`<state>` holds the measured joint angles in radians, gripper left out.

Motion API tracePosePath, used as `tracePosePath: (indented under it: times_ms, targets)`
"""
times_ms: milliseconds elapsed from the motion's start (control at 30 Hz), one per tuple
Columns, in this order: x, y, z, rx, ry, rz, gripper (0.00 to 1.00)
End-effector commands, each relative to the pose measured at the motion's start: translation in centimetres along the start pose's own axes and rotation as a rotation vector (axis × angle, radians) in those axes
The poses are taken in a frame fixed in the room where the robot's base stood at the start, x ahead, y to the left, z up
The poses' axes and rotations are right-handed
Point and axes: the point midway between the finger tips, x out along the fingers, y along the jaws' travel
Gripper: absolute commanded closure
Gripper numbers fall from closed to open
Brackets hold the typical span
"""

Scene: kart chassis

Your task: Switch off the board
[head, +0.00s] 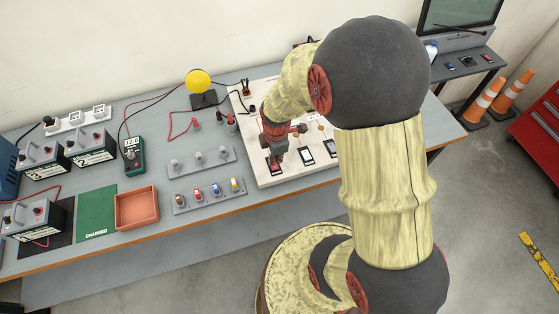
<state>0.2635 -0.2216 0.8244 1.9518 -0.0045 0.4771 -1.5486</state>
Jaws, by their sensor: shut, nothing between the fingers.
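The white board (290,176) lies on the bench, partly hidden behind my arm. A row of black-framed switches runs along its front: the leftmost switch (275,168) shows red, and the switch to its right (306,156) looks white. A third switch (331,149) is partly covered by my arm. My gripper (278,161) is shut and empty, pointing down right at the leftmost switch. I cannot tell whether it touches the switch. A yellow round lamp (198,81) stands behind the board's left side, with wires near it.
Left of the board are a strip with coloured parts (209,194), a grey strip with knobs (201,162), an orange tray (137,208), a green mat (97,214), a green meter (134,153) and several power units (91,147). Orange cones (486,101) stand on the floor at right.

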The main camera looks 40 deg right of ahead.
Motion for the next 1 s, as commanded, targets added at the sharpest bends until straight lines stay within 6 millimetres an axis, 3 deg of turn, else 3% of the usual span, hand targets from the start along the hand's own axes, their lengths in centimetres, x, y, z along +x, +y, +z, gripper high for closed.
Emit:
tracePosePath:
  times_ms: [33, 200, 433, 633, 1000]
  targets:
    - [-1.5, 0.5, -0.4, -0.001, 0.0, 0.001, 1.0]
    - [-5.2, 0.3, -0.2, 0.001, 0.0, 0.004, 1.0]
    - [-9.0, 0.2, -0.2, 0.001, 0.0, 0.001, 1.0]
    - [-10.3, 0.1, -0.2, 0.001, 0.0, -0.001, 1.0]
    - [-10.5, 0.1, -0.2, 0.001, 0.0, -0.001, 1.0]
